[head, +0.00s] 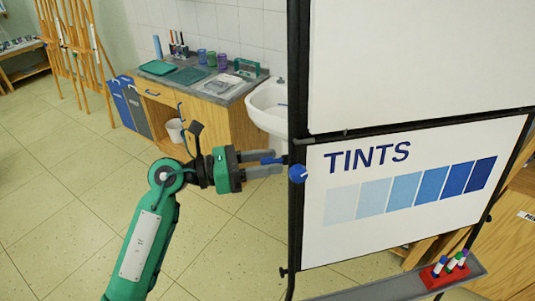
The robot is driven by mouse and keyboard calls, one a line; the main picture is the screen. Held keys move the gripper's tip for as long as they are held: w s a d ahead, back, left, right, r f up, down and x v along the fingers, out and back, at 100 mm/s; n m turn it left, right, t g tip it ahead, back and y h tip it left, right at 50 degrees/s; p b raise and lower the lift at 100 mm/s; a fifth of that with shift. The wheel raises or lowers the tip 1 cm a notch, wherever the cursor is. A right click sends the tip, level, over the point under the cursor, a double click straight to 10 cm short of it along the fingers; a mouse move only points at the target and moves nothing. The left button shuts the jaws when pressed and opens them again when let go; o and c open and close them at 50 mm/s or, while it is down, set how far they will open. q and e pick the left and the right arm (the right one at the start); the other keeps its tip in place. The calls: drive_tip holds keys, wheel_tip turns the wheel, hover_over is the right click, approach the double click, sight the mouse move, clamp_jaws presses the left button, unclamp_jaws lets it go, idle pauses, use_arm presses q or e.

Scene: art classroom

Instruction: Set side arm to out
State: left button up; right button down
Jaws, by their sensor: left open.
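The board stand has a black upright (296,90) on its left side. What looks like the side arm (270,160) is a short blue bar sticking out to the left of this upright, with a dark part at its root. A round blue knob (298,174) sits on the upright just below and right of it. My left gripper (272,163) reaches in from the left. Its grey fingers are open, one above and one below the blue bar; I cannot tell whether they touch it. My right gripper is not in view.
A white panel marked TINTS (400,225) fills the stand's lower half. A tray (400,288) below it holds a red marker holder (440,273). Behind are a sink (267,105) and a wooden counter (230,130). The floor (60,200) at left is clear.

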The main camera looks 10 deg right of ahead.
use_arm(q)
drive_tip(key=shift+d, duration=0.3)
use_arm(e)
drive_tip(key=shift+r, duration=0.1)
use_arm(q)
clamp_jaws()
drive_tip(key=shift+a, duration=0.15)
